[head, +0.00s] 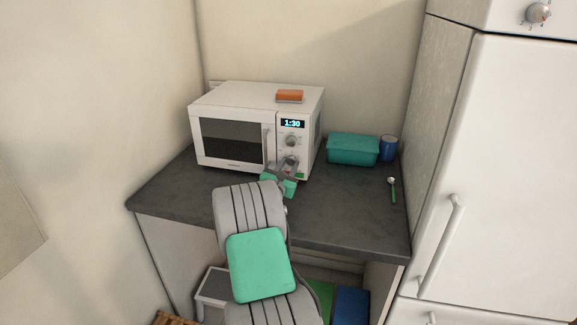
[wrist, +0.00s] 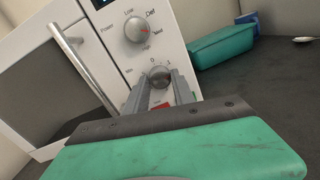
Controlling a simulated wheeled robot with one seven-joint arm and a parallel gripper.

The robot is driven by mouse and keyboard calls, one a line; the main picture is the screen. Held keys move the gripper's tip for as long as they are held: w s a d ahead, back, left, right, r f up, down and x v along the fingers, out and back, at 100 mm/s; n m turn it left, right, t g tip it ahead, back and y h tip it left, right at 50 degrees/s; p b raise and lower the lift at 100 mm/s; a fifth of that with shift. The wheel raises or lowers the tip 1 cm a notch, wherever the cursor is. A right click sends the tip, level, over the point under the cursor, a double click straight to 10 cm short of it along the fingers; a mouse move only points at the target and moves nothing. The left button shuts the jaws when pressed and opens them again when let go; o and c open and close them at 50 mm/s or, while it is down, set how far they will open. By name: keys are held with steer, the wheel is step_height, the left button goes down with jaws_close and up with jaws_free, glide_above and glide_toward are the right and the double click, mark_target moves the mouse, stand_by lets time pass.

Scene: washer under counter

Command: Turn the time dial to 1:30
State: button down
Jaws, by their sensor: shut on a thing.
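The white microwave (head: 235,98) stands on the dark counter, and its display (head: 292,124) reads 1:30. The upper power dial (head: 291,140) is free and also shows in the wrist view (wrist: 139,30). The lower time dial (wrist: 159,76) has a number scale around it. My gripper (wrist: 158,92) is at this lower dial, its two fingers on either side of it, shut on it. In the head view my gripper (head: 287,168) partly covers the dial.
An orange sponge-like block (head: 289,96) lies on top of the microwave. A teal container (head: 352,149), a blue cup (head: 388,148) and a green-handled spoon (head: 392,188) are to the right. The microwave's door handle (wrist: 81,66) is left of my gripper. The counter's front (head: 345,225) is clear.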

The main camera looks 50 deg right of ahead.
steer(key=c, duration=1.1)
jaws_free()
steer(key=shift+o, duration=0.2)
steer(key=b+v, duration=0.1)
steer(key=v, duration=0.6)
steer(key=shift+s+a, duration=0.15)
steer(key=shift+a, duration=0.25)
